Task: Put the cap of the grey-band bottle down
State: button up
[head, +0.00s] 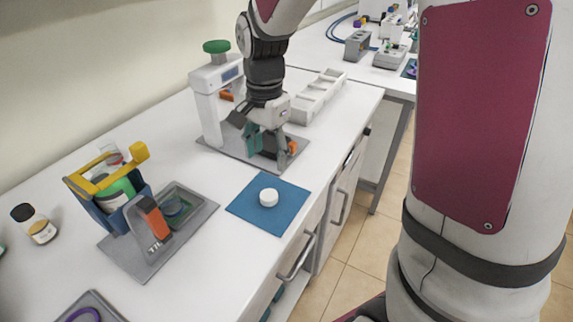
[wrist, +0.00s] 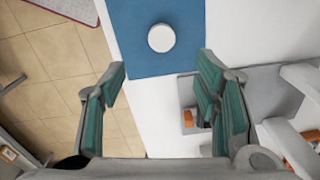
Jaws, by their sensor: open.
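A round white cap (head: 268,198) lies on the blue mat (head: 248,214), near its middle, with nothing touching it. In the wrist view the cap (wrist: 161,38) shows just beyond the fingertips, on the blue mat (wrist: 150,66). My gripper (head: 262,143) is beyond the mat, in front of the white stand. Its teal-padded fingers are spread wide, with nothing between them in the wrist view (wrist: 161,66). I cannot make out a bottle with a grey band.
A blue carrier with a yellow handle (head: 104,162) and a grey device with an orange part (head: 150,220) stand left of the mat. A small bottle (head: 38,226) stands at far left. White trays (head: 318,95) lie behind my gripper. The table's front edge is close to the mat.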

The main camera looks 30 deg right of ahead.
jog(key=s+r+n+t, duration=0.2)
jog(key=s+r+n, duration=0.3)
jog(key=s, duration=0.5)
jog(key=s+r+n+t, duration=0.2)
jog(key=s+r+n, duration=0.4)
jog(key=s+n, duration=0.2)
jog(key=shift+s+d, duration=0.15)
jog(key=shift+s, duration=1.1)
